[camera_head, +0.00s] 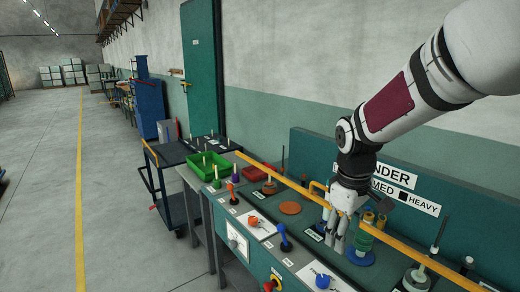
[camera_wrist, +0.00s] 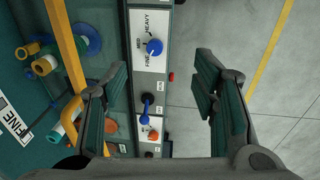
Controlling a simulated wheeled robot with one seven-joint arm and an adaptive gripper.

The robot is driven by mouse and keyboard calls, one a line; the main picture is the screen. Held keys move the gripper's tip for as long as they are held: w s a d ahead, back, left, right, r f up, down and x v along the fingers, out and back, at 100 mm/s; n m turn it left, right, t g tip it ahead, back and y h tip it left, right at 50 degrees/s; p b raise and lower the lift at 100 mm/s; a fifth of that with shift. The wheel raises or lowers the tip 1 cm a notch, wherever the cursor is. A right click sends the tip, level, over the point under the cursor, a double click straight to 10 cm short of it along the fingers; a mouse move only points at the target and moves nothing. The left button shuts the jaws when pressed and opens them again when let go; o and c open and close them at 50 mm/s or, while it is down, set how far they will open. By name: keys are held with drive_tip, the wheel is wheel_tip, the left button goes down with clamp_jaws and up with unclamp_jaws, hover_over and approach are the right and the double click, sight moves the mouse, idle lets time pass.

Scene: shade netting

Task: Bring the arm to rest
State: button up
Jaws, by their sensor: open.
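My gripper (camera_head: 338,232) hangs from the white arm with the maroon panel, over the front part of the workbench (camera_head: 225,215). In the wrist view my gripper (camera_wrist: 158,110) has its two dark green finger pads wide apart, with nothing between them held. Below the gap show the bench's front strip, a blue knob (camera_wrist: 154,47) on a white plate and a blue lever (camera_wrist: 147,104). The blue lever (camera_head: 284,238) stands left of the gripper in the head view. Whether the fingers touch anything on the bench is hard to tell.
A yellow rail (camera_head: 290,183) runs along the bench close to my gripper. A green tray (camera_head: 208,165) and a red tray (camera_head: 258,170) sit farther left. The floor (camera_head: 120,225) left is clear.

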drive_tip(key=s+r+m+t, duration=0.1)
drive_tip(key=s+r+m, duration=0.2)
drive_tip(key=s, duration=0.9)
drive_tip(key=s+r+m+t, duration=0.2)
drive_tip(key=s+r+m, duration=0.2)
drive_tip(key=s, duration=0.8)
drive_tip(key=shift+s+a+r+m+y, duration=0.2)
drive_tip(key=shift+s+r+m+y, duration=0.15)
drive_tip(key=shift+r, duration=0.35)
drive_tip(key=shift+c, duration=0.6)
